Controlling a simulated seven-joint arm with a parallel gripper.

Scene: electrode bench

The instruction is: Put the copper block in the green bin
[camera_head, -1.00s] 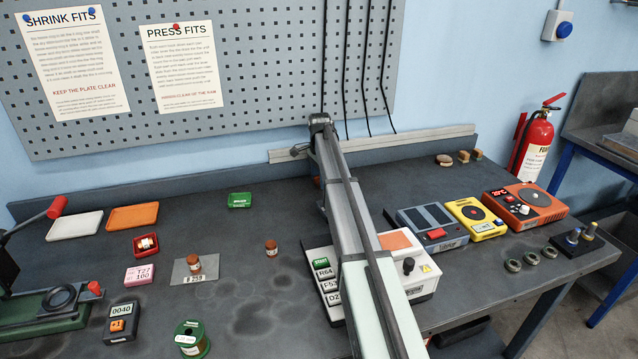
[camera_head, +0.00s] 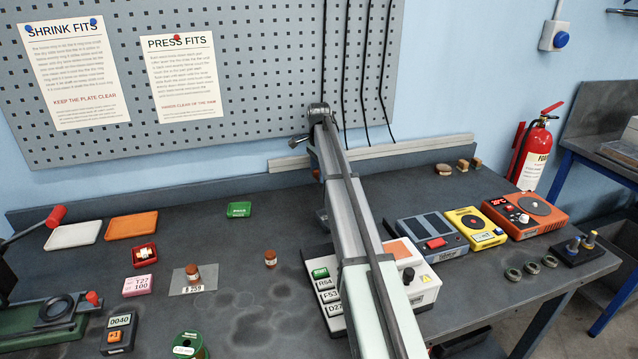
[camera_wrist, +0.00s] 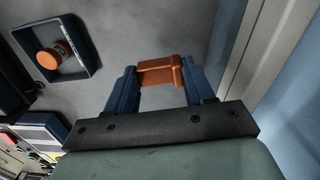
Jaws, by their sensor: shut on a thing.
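In the wrist view my gripper (camera_wrist: 156,86), with two blue fingers, is shut on the copper block (camera_wrist: 158,74). The block is orange-brown and sits between the fingertips. What lies directly under it is hard to tell.
In the wrist view a blue tray (camera_wrist: 88,58) holds an orange round piece (camera_wrist: 48,58). In the head view a small brown cylinder (camera_head: 270,258) stands in front of the green bin. A control box (camera_head: 410,280) and instruments (camera_head: 432,236) stand right of my arm.

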